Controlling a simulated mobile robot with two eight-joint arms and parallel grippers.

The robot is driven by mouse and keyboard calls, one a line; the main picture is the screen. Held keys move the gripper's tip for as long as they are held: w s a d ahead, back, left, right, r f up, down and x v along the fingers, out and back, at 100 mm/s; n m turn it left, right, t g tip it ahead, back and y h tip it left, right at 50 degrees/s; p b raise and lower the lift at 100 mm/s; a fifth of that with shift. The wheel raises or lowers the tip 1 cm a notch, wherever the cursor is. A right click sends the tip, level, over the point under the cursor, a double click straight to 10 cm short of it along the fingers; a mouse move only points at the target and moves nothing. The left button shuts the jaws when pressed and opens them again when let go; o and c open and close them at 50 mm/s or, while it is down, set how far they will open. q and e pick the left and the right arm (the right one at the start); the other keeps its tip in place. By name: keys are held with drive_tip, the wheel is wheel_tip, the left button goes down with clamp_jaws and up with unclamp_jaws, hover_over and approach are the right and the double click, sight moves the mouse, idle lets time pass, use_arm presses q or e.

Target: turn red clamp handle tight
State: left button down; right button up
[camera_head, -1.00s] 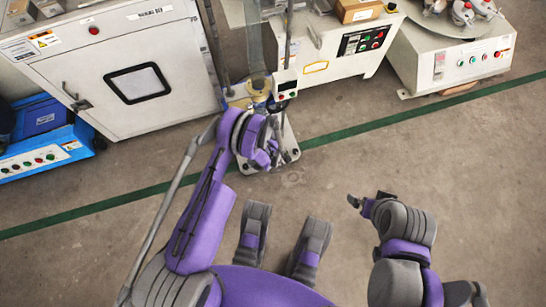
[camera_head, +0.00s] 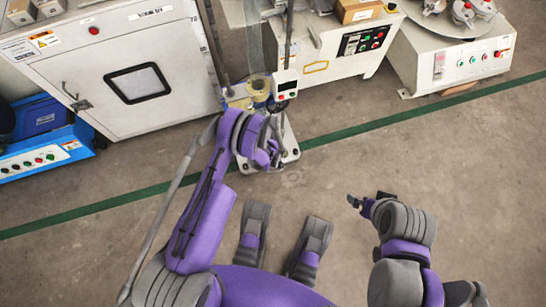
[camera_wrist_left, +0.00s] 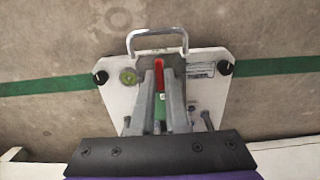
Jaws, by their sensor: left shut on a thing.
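The red clamp handle (camera_wrist_left: 160,74) shows in the left wrist view as a narrow red bar between my left gripper's fingers. My left gripper (camera_wrist_left: 159,82) is shut on it, with one grey finger on each side. The handle sits over a white base plate (camera_wrist_left: 207,88) with a metal loop handle (camera_wrist_left: 157,34) at its far edge. In the head view my left gripper (camera_head: 275,152) is over the plate's near part, and my wrist hides the red handle. My right gripper (camera_head: 370,200) is open and empty above the bare floor, apart from the plate.
A white cabinet (camera_head: 105,60) stands at the back left, beside a blue machine (camera_head: 45,150). White machines with control buttons (camera_head: 362,40) stand behind and to the right. A green floor line (camera_head: 400,118) crosses the floor. The floor at the right is clear.

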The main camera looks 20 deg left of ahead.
use_arm(q)
drive_tip(key=c, duration=1.2)
unclamp_jaws()
drive_tip(key=shift+o, duration=0.2)
drive_tip(key=shift+r, duration=0.1)
drive_tip(key=shift+r+p, duration=1.6)
drive_tip(key=shift+r, duration=1.75)
